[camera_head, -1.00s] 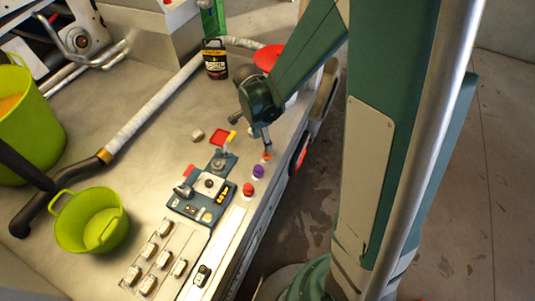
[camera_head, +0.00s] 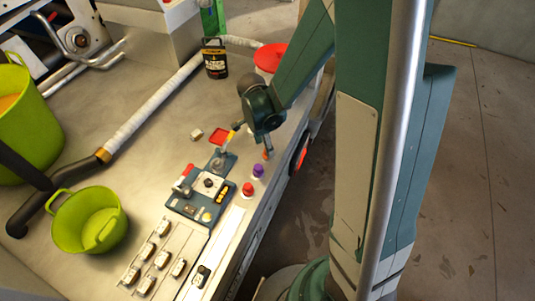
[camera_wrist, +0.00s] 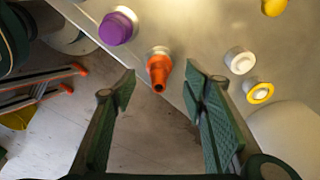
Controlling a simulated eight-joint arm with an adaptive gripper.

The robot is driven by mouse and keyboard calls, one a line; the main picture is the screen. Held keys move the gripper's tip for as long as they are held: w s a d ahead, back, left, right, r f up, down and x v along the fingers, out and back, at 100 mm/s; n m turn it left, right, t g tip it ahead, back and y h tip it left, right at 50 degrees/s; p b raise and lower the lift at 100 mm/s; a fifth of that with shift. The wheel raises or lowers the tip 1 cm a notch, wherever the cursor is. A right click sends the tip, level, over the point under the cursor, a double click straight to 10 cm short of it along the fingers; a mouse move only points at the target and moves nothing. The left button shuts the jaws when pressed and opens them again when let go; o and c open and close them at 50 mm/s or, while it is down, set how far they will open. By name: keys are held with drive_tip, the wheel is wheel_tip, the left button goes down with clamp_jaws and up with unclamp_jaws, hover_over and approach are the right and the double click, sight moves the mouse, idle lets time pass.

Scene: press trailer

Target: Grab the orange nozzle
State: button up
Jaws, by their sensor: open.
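The orange nozzle (camera_wrist: 159,70) stands on a pale round base at the edge of the metal surface in the wrist view, its open tip toward the camera. In the head view the nozzle (camera_head: 265,155) is a small orange spot just below my gripper. My gripper (camera_wrist: 160,85) is open, with one green padded finger left of the nozzle and one right of it. The fingers are apart from the nozzle, and nothing is held. In the head view my gripper (camera_head: 264,140) is mostly hidden by the wrist.
A purple knob (camera_wrist: 118,26) is left of the nozzle in the wrist view. A white button (camera_wrist: 239,61) and a yellow ringed button (camera_wrist: 258,91) are to its right. A control panel (camera_head: 200,195) and a green bucket (camera_head: 91,220) are on the trailer. Open floor lies beyond the edge.

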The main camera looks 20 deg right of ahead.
drive_tip(key=shift+d+f+b, duration=0.15)
drive_tip(key=shift+f+b, duration=0.15)
drive_tip(key=shift+f, duration=0.65)
drive_tip(key=shift+d+f+b, duration=0.15)
drive_tip(key=shift+f+b, duration=0.1)
drive_tip(key=shift+f, duration=0.7)
drive_tip(key=shift+c, duration=0.5)
drive_tip(key=c, duration=0.9)
